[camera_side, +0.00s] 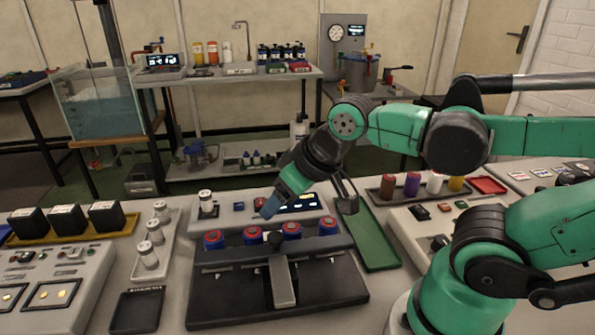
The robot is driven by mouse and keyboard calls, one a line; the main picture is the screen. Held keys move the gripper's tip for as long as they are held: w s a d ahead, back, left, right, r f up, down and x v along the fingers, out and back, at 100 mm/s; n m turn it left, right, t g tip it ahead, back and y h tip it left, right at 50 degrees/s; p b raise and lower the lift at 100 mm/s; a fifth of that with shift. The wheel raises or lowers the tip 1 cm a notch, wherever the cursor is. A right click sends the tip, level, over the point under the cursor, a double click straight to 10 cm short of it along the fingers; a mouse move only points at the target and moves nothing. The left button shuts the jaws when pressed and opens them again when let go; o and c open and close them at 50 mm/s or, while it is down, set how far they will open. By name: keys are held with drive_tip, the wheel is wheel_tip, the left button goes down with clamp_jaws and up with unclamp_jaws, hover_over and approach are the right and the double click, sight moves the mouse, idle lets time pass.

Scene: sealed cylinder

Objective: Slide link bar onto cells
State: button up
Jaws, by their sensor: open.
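Several blue cells with red rings on top (252,235) stand in a row along the back of a black fixture (330,290). A grey bar (283,285), which looks like the link bar, lies front to back at the fixture's middle. My gripper (268,210) points down and left, above and behind the cells, near the console. It appears clear of the bar and the cells. Its fingers are small here, and I see nothing held.
A grey console with a lit display (299,203) stands just behind the fixture. A green tray (367,238) lies to its right. A tray of white cylinders (149,257) and an empty dark tray (137,311) are at left. A control panel (50,285) fills the near left.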

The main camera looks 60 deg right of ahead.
sight(275, 235)
drive_tip(key=s+a+r+g, duration=0.2)
drive_tip(key=s+a, duration=0.1)
drive_tip(key=s, duration=0.1)
drive_tip(key=shift+x, duration=2.65)
drive_tip(key=shift+w+a+r, duration=0.1)
drive_tip(key=shift+w+a, duration=0.05)
clamp_jaws()
